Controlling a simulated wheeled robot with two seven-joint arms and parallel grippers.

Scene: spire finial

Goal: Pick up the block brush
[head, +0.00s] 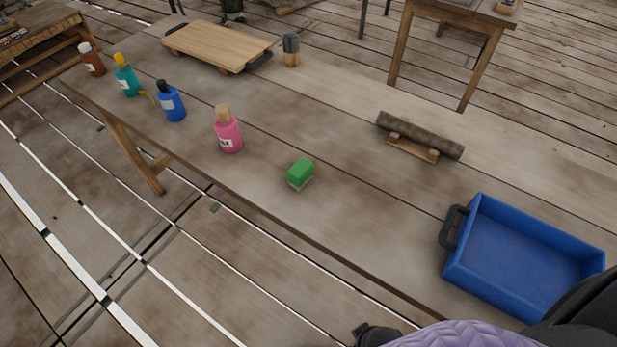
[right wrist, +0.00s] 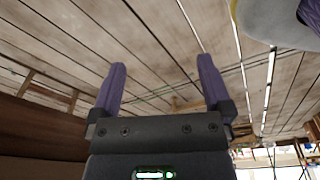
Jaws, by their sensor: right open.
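The block brush (head: 300,172) has a green block on top and a thin pale underside. It sits on the wooden table near its front edge, in the middle of the head view. My right gripper (right wrist: 160,85) shows in the right wrist view with its two purple fingers apart and nothing between them. The brush does not show in that view. My left gripper is in neither view.
A pink bottle (head: 228,130) stands left of the brush, with blue (head: 171,104), teal (head: 127,80) and brown (head: 92,60) bottles beyond. A blue tray (head: 520,255) is at right. A log (head: 420,135) lies behind on a wooden rest. Table around the brush is clear.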

